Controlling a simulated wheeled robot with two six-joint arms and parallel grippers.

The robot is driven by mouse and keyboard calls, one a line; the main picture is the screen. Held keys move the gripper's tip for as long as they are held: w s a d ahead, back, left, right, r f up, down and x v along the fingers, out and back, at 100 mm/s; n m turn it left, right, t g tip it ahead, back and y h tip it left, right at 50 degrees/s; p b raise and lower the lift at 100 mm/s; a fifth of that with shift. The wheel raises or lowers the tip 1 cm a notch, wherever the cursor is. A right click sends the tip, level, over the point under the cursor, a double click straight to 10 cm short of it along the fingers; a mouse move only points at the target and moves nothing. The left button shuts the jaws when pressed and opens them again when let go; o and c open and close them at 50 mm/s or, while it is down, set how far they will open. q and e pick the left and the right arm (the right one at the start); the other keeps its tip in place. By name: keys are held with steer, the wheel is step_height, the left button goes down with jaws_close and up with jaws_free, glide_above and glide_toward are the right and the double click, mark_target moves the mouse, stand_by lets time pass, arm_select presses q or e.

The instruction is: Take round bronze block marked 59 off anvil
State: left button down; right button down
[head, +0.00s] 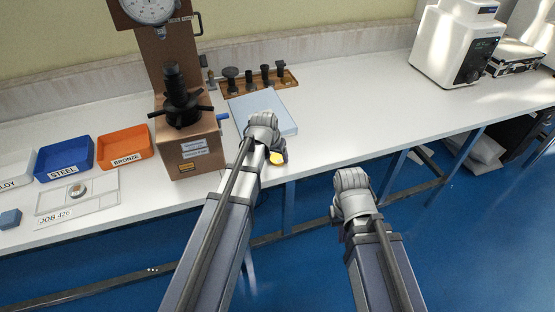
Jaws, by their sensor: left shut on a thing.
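The hardness tester (190,149) stands at the back left, with a dark anvil and handwheel (183,108) on its brown base. I see no block on the anvil. My left gripper (277,157) is right of the tester, over the table's front edge, mostly hidden by its wrist. It is shut on a small gold-yellow piece, which looks like the round bronze block (275,158); its marking cannot be read. My right arm's wrist (354,188) is in front of the table over the blue floor, and its fingers are hidden.
A blue STEEL tray (66,168), an orange BRONZE tray (124,159) and a clear JOB 426 tray (96,204) lie left. A pale blue pad (284,112) and a rack of dark parts (233,93) are right of the tester. The table's right middle is clear.

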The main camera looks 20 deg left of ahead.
mark_target(276, 160)
arm_select(q)
steer(key=shift+r, duration=0.1)
step_height(276, 160, up, 10)
steer(key=p, duration=1)
